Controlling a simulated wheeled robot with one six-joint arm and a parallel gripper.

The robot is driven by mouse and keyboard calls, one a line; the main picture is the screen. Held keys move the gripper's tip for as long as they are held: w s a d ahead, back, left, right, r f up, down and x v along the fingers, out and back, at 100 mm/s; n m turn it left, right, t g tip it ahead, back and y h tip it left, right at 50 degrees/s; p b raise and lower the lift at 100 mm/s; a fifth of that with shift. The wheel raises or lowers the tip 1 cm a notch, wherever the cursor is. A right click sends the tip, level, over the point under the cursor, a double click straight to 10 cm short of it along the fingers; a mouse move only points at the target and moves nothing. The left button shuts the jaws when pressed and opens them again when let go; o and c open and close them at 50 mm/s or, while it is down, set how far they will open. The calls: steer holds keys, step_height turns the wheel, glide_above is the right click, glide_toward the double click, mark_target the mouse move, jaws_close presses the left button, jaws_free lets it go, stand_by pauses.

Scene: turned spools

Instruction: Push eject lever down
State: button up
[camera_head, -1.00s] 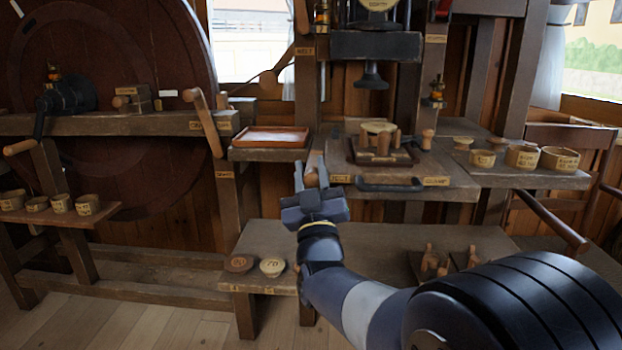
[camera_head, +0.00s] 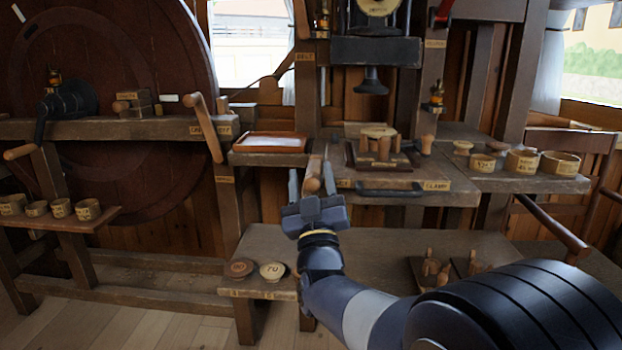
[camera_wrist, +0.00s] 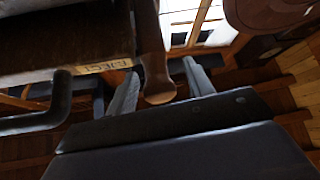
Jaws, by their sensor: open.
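The eject lever (camera_head: 314,176) is a wooden handle with a rounded end. It hangs beside the left edge of the press table, and its end also shows in the wrist view (camera_wrist: 158,88) beside the EJECT label (camera_wrist: 104,66). My gripper (camera_head: 311,169) is open, with one finger on each side of the lever. In the wrist view, the lever's end lies between the two fingers with gaps visible on both sides. I cannot tell whether any part of the gripper touches it.
The press table (camera_head: 455,193) carries a dark clamp handle (camera_head: 390,189) and a wooden pegged block (camera_head: 378,158). A shallow tray (camera_head: 271,143) stands to the left. A lower bench (camera_head: 375,243) lies below, with discs (camera_head: 272,271) at its left end. Cups (camera_head: 522,161) stand right.

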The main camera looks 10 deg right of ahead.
steer(key=v, duration=1)
steer(key=shift+s, duration=0.2)
steer(key=shift+f, duration=0.1)
steer(key=x, duration=1.1)
